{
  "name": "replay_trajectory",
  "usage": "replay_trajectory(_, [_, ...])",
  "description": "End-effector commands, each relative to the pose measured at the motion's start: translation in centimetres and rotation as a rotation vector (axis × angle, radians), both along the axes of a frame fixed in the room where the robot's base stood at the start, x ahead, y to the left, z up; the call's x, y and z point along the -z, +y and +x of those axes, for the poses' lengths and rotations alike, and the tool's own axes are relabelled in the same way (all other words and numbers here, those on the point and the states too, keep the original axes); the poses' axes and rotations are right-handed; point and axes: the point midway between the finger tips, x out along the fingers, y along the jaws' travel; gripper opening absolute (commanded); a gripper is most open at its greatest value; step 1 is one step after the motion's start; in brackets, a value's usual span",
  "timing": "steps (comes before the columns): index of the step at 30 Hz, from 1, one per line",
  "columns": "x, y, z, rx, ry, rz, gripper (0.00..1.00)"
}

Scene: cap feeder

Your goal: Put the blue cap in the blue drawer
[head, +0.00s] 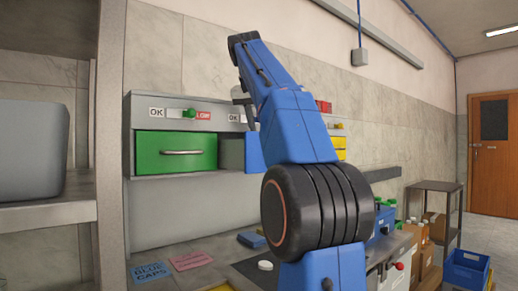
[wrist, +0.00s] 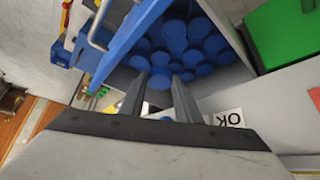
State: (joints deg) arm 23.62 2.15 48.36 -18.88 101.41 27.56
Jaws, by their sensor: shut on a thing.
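My gripper (wrist: 159,77) is shut on a blue cap (wrist: 159,83), held between its fingertips in the wrist view. The blue drawer (wrist: 126,42) is pulled open, with its front panel and pale handle at the upper left. Many blue caps (wrist: 176,30) lie inside it. The held cap appears over the drawer's opening, near the caps; the frames do not show whether it touches them. In the head view the drawer's blue front (head: 254,152) shows partly beside my blue arm, and my gripper's tips are hidden.
A green drawer (head: 175,153) is shut left of the blue one. Above are OK labels (head: 157,112) and a green knob (head: 190,113). Yellow and red parts show right of my arm. A blue crate (head: 466,268) stands on the floor at right.

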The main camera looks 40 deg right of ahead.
Motion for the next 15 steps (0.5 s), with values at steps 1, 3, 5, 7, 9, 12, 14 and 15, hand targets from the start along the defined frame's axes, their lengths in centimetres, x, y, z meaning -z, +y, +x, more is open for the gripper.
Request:
replay_trajectory(1, [0.7,0.0,-0.1,0.000,0.002,0.000,0.06])
replay_trajectory(3, [1.4,0.0,-0.1,-0.001,0.002,0.000,0.06])
replay_trajectory(5, [1.9,0.0,0.0,0.000,0.001,-0.001,0.06])
replay_trajectory(7, [2.2,0.0,0.0,0.001,0.001,0.000,0.06])
replay_trajectory(9, [2.5,0.0,0.0,0.001,0.001,0.000,0.06])
replay_trajectory(12, [3.1,0.0,0.0,0.001,0.001,0.000,0.06])
replay_trajectory(14, [3.8,0.0,-0.1,0.000,0.002,0.000,0.06])
replay_trajectory(15, [4.3,0.0,0.0,-0.001,0.002,0.000,0.06])
